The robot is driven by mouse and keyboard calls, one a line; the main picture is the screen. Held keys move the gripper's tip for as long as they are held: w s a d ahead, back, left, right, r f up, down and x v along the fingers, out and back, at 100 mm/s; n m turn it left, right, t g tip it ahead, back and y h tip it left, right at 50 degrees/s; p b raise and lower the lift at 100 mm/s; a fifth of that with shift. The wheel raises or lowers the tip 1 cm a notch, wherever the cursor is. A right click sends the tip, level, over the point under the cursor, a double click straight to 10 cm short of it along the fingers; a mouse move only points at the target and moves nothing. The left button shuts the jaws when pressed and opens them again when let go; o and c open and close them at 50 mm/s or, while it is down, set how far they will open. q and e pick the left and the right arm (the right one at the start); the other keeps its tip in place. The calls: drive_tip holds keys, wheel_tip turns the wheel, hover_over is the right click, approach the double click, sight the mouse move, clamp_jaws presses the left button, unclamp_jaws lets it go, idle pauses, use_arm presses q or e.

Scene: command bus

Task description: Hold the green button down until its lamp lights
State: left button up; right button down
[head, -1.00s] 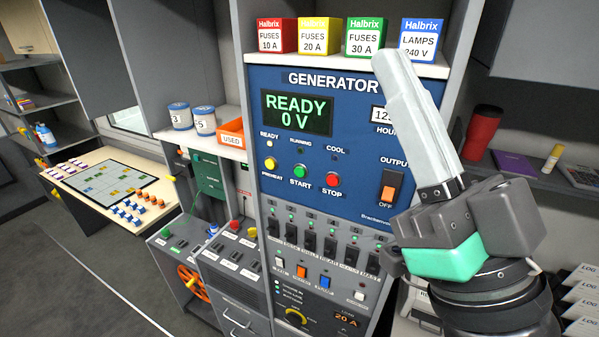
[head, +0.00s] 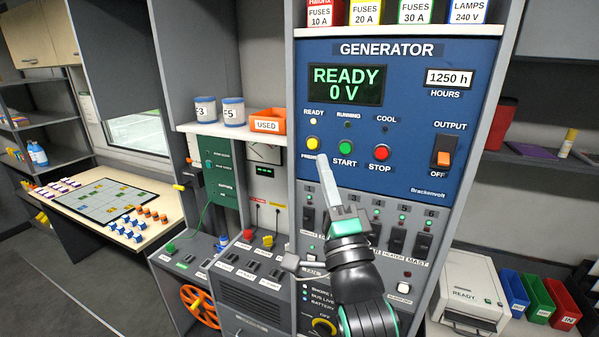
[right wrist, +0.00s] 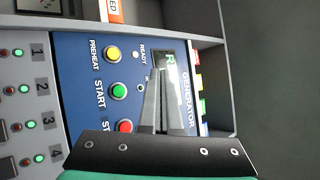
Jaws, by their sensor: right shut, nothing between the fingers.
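The green START button (head: 345,147) is on the blue generator panel (head: 400,185), between the yellow PREHEAT button (head: 313,144) and the red STOP button (head: 381,153). The small RUNNING lamp (head: 348,124) above it looks dark. The display (head: 345,85) reads READY 0 V. My right gripper (head: 324,165) is shut and empty, its tips just below and left of the green button, apparently short of the panel. In the right wrist view the green button (right wrist: 118,91) is clear, left of the shut fingers (right wrist: 160,90). My left gripper is not in view.
The OUTPUT switch (head: 444,158) is at the panel's right. A row of black breakers (head: 397,240) lies below the buttons, partly behind my right arm. An orange USED bin (head: 268,121) stands on the shelf at left.

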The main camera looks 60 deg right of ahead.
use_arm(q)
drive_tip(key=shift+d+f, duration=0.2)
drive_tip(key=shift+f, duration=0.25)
use_arm(e)
drive_tip(key=shift+s+d+f+g, duration=0.4)
drive_tip(key=shift+s+d+f, duration=0.1)
drive_tip(key=shift+d+f, duration=0.2)
drive_tip(key=shift+d, duration=0.1)
approach(345, 148)
drive_tip(key=w+d+r, duration=0.1)
drive_tip(key=w+r, duration=0.3)
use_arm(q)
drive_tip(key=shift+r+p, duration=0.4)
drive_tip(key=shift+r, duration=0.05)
use_arm(e)
drive_tip(key=shift+w+d, duration=0.2)
drive_tip(key=shift+d, duration=0.45)
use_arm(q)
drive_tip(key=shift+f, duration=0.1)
use_arm(e)
drive_tip(key=shift+d+h, duration=0.15)
drive_tip(key=shift+h, duration=0.15)
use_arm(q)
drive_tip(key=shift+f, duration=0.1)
use_arm(e)
drive_tip(key=shift+d, duration=0.25)
